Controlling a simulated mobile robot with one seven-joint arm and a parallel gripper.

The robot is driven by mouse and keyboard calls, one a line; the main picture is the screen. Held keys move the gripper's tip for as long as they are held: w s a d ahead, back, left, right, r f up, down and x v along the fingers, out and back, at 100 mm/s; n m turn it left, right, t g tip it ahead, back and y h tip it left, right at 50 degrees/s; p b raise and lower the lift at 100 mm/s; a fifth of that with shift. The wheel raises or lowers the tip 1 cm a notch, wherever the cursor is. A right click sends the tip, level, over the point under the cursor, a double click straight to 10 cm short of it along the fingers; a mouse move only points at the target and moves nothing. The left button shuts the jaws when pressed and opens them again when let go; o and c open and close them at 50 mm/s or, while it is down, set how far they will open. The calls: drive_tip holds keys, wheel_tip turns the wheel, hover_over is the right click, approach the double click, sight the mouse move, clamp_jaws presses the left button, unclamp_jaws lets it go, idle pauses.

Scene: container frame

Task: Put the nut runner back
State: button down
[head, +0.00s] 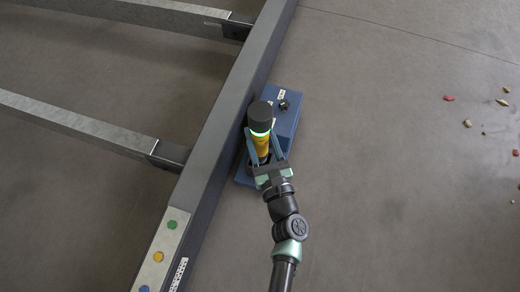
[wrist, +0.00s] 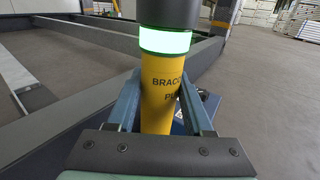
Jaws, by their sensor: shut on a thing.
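The nut runner (head: 261,121) is a yellow cylinder with a black top and a lit green-white ring. It stands roughly upright at the blue box (head: 287,118) on the floor beside the dark frame beam. My gripper (head: 264,152) is shut on its yellow body from the near side. In the wrist view the nut runner (wrist: 160,100) stands between the two blue-grey fingers, with lettering on its body. Its lower end is hidden by my gripper, so I cannot tell whether it is seated in the box or just above it.
The long dark beam (head: 220,130) runs close along the left of the box, with grey cross members (head: 75,122) joining it. Coloured dots (head: 172,224) mark a pale plate on the beam. Small red and tan bits (head: 467,123) lie on the floor at right. Floor between is clear.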

sight(262, 153)
drive_tip(key=shift+w+f+b, duration=0.1)
drive_tip(key=shift+f+b, duration=1.75)
drive_tip(key=shift+f, duration=0.75)
drive_tip(key=shift+c, duration=1.5)
unclamp_jaws()
drive_tip(key=shift+f, duration=0.15)
drive_tip(key=shift+s+d+r, duration=0.1)
drive_tip(key=shift+s+r, duration=0.1)
drive_tip(key=shift+s, duration=0.15)
drive_tip(key=p+v, duration=0.6)
drive_tip(key=v, duration=0.5)
drive_tip(key=shift+s, duration=0.25)
